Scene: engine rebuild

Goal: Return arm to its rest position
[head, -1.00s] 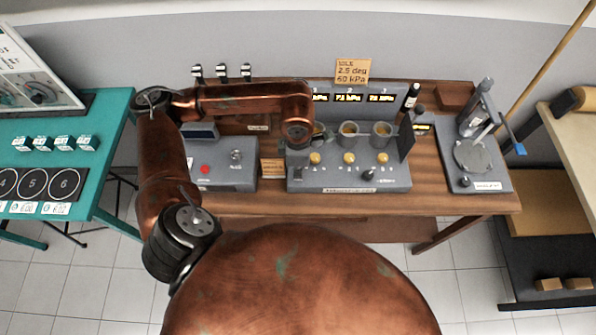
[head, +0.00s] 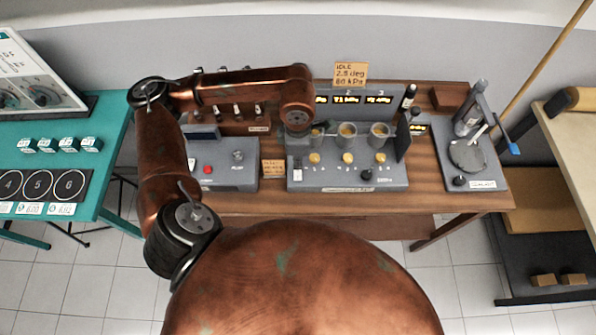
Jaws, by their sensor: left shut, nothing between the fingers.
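My left arm (head: 240,90), copper-coloured, reaches in from the left and bends over the back of the wooden bench. Its left gripper (head: 297,131) points down and is mostly hidden under the wrist. It is shut and empty, above the left part of a grey test unit (head: 330,177). The wrist hides part of that unit's back and its left display. My right gripper is not in this view.
The grey unit carries metal cups (head: 347,135) and yellow knobs. A grey box with a red button (head: 208,170) stands to its left, and a dark bottle (head: 408,97) behind right. A press-like device (head: 467,155) stands at right. A teal table (head: 110,130) is at left.

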